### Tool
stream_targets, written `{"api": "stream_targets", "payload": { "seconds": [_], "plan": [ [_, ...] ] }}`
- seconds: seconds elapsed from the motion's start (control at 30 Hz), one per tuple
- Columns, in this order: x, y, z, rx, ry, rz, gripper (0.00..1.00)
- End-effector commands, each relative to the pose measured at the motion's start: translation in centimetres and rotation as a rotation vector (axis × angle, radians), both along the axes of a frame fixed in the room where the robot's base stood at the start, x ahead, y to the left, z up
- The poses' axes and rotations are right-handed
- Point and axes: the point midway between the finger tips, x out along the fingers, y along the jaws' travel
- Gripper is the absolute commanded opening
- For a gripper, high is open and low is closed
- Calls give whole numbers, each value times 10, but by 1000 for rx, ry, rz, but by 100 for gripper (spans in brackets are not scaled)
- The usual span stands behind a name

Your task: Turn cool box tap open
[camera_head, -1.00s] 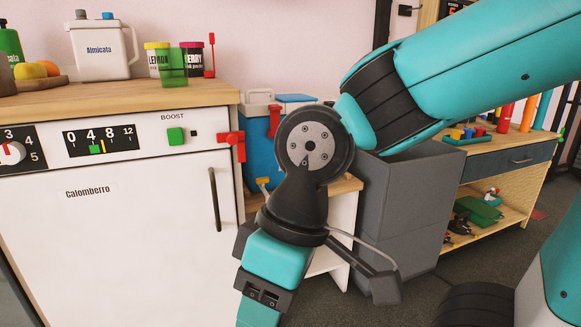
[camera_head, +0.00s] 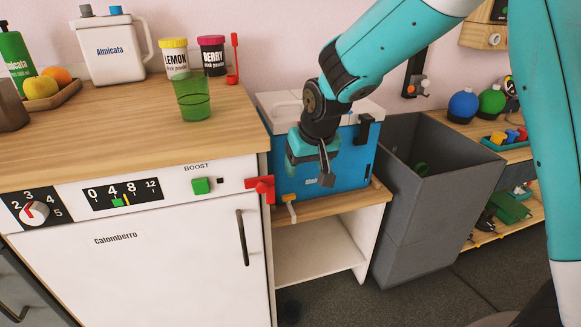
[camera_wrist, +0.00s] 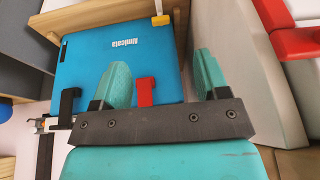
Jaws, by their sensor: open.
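The cool box (camera_head: 325,180) is blue with a pale lid and stands on a low wooden shelf right of the white cabinet. Its small yellow tap (camera_head: 290,204) sticks out low on the front. The tap also shows at the top of the wrist view (camera_wrist: 160,20). My gripper (camera_wrist: 162,80) is open in front of the box, its teal fingers apart with nothing held. A red latch (camera_wrist: 145,92) shows between the fingers, and a black latch (camera_wrist: 69,103) to their left.
A red lever (camera_head: 261,188) juts from the cabinet's right edge, close to the tap. A tall grey bin (camera_head: 425,205) stands right of the box. A green cup (camera_head: 193,98) stands on the counter. The shelf (camera_head: 325,250) below the box is empty.

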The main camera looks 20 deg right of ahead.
Motion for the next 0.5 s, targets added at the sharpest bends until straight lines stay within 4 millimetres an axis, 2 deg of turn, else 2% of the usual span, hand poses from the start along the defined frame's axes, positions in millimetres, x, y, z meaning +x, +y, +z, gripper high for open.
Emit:
{"api": "stream_targets", "payload": {
  "seconds": [0.03,0.13,0.33,0.5],
  "plan": [
    [16,1,3,-13,-10,-20,68],
    [37,3,-5,-26,-35,-45,68],
    [52,5,-23,-30,-46,-60,68],
    [64,5,-55,-30,-44,-59,68]
  ]
}}
